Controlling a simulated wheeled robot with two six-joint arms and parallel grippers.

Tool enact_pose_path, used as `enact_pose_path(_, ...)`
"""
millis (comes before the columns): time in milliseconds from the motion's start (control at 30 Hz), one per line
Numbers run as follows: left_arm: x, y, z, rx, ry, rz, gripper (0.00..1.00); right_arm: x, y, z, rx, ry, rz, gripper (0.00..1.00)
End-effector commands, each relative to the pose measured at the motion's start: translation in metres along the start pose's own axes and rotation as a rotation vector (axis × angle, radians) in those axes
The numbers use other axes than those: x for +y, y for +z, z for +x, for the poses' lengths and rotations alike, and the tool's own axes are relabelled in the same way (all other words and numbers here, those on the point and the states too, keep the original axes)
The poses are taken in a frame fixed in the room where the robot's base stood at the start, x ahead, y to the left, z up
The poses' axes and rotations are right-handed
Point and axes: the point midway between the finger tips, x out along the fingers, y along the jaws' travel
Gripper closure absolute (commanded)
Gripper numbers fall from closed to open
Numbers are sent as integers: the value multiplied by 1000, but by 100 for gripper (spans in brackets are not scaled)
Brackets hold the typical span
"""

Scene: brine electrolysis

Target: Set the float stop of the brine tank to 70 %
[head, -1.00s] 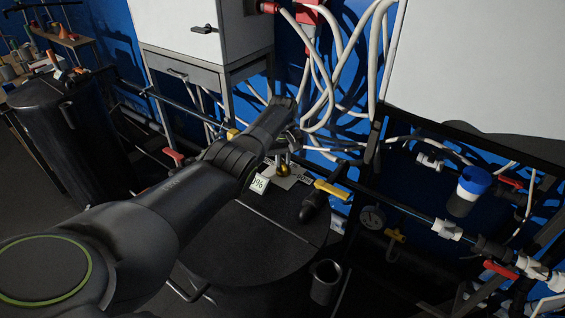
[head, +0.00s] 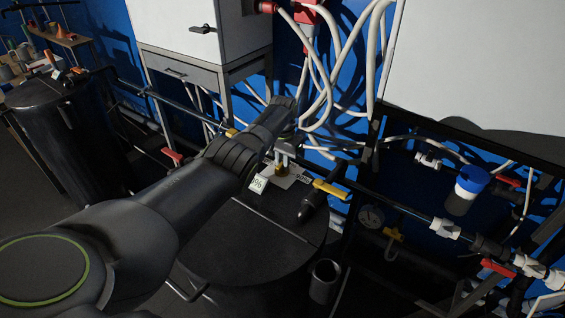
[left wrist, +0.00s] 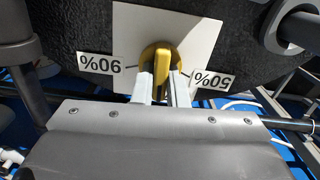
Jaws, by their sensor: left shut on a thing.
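The brine tank (head: 245,245) is a dark drum with a black lid in the middle of the head view. On its lid is a white plate (left wrist: 205,30) with a brass-yellow float stop knob (left wrist: 160,58). A 90% label (left wrist: 100,64) and a 50% label (left wrist: 212,80) sit either side of it, upside down in the left wrist view. The knob's raised bar stands roughly upright there, between the two labels. My left gripper (left wrist: 164,84) is shut on the knob. In the head view the gripper (head: 286,150) mostly hides the knob. My right gripper is out of view.
A yellow-handled valve (head: 332,190) and black pipe fitting (head: 312,206) are close to the right of the plate. A dark cup-like pipe (head: 325,281) stands in front. Grey hoses (head: 325,80) hang behind. Another black tank (head: 70,135) stands left.

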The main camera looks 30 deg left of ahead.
Motion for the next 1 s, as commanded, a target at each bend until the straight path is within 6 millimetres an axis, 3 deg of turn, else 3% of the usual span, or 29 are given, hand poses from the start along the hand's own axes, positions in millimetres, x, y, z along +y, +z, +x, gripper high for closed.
enact_pose_path(700,0,-1,-1,4,-1,81,100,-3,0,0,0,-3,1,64)
enact_pose_path(733,0,-1,-1,4,-1,81,86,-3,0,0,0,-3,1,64)
enact_pose_path(867,0,-1,-1,3,-1,80,69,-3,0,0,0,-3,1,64)
enact_pose_path(1000,0,0,-1,2,-1,80,65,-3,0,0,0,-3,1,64)
